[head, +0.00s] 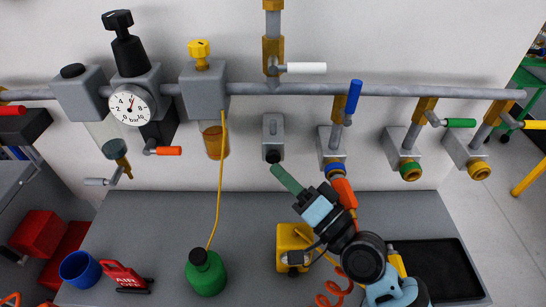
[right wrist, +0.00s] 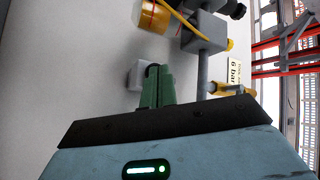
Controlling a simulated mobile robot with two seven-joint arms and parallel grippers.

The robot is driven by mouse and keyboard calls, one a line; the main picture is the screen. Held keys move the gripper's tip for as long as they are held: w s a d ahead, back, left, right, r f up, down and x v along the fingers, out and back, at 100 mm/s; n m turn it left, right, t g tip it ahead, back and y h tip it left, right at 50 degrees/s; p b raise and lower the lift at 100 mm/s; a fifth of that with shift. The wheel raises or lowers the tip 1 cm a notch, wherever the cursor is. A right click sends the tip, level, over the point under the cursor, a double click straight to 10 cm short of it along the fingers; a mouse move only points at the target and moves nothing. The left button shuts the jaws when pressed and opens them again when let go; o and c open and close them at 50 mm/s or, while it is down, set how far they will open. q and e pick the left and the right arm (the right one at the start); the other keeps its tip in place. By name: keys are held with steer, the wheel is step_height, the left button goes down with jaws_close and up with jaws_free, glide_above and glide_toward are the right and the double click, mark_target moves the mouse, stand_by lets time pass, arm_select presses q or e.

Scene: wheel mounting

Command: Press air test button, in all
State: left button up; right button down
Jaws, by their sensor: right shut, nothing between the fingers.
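The air test button is a dark knob (head: 273,156) at the lower end of a small grey wall box (head: 273,131), below the main pipe. My right gripper (head: 276,170) has green fingers, shut and empty, with the tips just below the button in the head view. In the right wrist view the shut fingers (right wrist: 157,84) point at the wall, and the grey box (right wrist: 136,76) shows beyond them. The fingers partly cover the dark button (right wrist: 152,71) there. I cannot tell whether the tips touch it. My left gripper is not in view.
A pressure gauge (head: 130,105) is on the pipe at left. Coupling blocks with a blue ring (head: 333,164) and a green ring (head: 409,171) are to the right.

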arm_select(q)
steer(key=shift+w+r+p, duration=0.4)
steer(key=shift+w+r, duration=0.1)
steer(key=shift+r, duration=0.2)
arm_select(e)
steer(key=shift+s, duration=2.2)
steer(key=shift+a, duration=0.1)
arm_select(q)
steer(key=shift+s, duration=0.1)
